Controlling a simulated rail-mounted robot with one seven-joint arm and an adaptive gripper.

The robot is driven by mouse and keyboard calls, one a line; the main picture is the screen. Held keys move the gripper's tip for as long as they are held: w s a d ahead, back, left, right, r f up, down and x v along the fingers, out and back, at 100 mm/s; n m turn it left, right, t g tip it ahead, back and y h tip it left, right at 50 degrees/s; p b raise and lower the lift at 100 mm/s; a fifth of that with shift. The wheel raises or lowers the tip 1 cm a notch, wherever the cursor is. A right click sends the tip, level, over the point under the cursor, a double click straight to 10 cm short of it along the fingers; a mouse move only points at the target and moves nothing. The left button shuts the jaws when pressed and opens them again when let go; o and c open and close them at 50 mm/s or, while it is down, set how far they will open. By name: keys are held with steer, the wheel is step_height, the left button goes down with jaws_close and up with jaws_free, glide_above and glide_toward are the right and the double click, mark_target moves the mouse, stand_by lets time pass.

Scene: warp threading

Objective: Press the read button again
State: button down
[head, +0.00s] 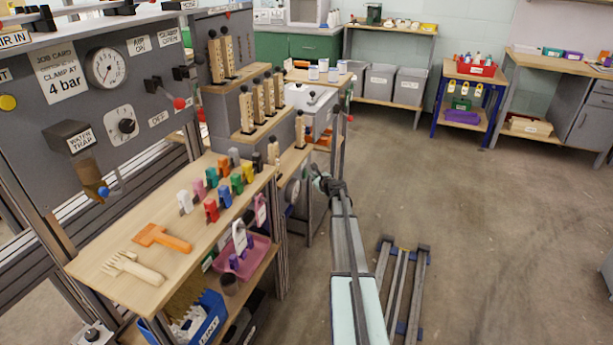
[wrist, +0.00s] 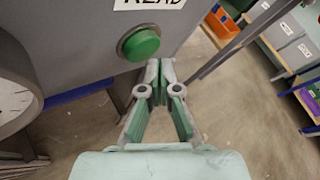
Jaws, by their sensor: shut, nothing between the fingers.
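The green round read button (wrist: 139,43) sits in a dark collar on a grey box, in the upper part of the wrist view. A white label (wrist: 150,4) above it, cut by the frame edge, shows the word READ. My gripper (wrist: 160,64) is shut and empty, its fingertips just below and right of the button in the picture. I cannot tell how deep the gap to the button is. In the head view my gripper (head: 322,184) is small, at the far end of my arm, beside the benches; the button is hidden there.
A round dial (wrist: 14,88) is at the left of the wrist view. In the head view, a wooden bench (head: 110,270) with coloured clips, an orange tool (head: 162,238) and a wooden comb stands left of my arm. Open floor (head: 480,220) lies to the right.

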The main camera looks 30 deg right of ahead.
steer(key=shift+s, duration=0.15)
steer(key=s+d, duration=0.1)
steer(key=s, duration=0.1)
steer(key=s+d, duration=0.2)
steer(key=shift+b, duration=0.35)
stand_by(0.3)
steer(key=shift+a, duration=0.1)
stand_by(0.5)
